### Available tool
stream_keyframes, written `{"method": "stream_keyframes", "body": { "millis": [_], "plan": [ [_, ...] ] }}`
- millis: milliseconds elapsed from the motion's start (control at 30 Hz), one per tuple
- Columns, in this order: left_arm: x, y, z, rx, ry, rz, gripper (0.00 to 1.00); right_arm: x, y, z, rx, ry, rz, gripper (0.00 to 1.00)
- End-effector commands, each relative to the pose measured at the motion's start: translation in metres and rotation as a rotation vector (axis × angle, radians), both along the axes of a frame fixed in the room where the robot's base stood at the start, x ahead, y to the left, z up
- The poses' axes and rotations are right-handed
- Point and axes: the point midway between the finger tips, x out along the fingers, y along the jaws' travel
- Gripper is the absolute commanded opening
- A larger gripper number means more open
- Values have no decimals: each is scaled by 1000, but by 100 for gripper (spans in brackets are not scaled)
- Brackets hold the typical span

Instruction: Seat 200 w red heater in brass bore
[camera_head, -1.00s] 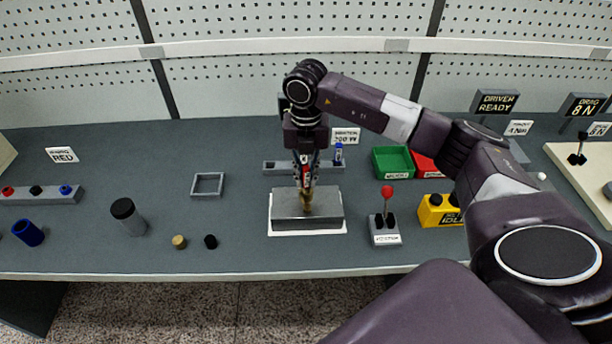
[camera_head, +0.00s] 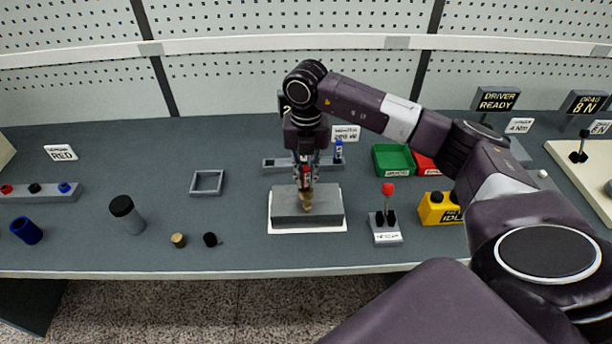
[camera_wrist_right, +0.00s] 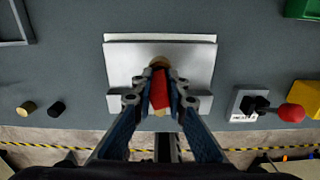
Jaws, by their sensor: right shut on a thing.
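My right gripper (camera_head: 305,182) is shut on the red heater (camera_wrist_right: 159,92), which shows between its fingers in the right wrist view. The gripper points down over the grey metal block (camera_head: 325,212). The brass bore piece (camera_head: 306,202) stands at the block, directly below the fingers; its rim also shows just past the fingertips in the right wrist view (camera_wrist_right: 160,62). The heater's lower end is at or very near the brass; I cannot tell whether it is inside. My left gripper is not in view.
A grey rack with a blue heater (camera_head: 339,151) stands behind the block. A red-knobbed lever (camera_head: 388,190) is to the right, with a yellow box (camera_head: 438,209) beyond. Green (camera_head: 394,160) and red bins are behind. A brass cap (camera_head: 178,240) and black cap (camera_head: 210,239) lie front left.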

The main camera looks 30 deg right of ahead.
Motion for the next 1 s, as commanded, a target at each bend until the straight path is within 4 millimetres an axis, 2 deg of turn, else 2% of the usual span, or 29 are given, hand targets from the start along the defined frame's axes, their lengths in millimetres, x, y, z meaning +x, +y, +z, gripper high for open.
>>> {"method": "stream_keyframes", "body": {
  "millis": [267, 300, 467, 767, 867, 1000],
  "plan": [
    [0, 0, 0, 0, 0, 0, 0, 0, 0, 0, 0, 0, 0, 0],
    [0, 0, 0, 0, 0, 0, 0, 0, 0, 0, 0, 0, 0, 17],
    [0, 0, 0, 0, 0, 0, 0, 0, 0, 0, 0, 0, 0, 34],
    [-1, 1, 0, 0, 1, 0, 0, 0, 0, 2, 0, 0, 0, 34],
    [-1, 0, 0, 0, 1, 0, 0, 1, 0, 11, 0, -1, 0, 34],
    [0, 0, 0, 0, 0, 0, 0, 1, 0, 36, 1, -6, 0, 34]
  ]
}}
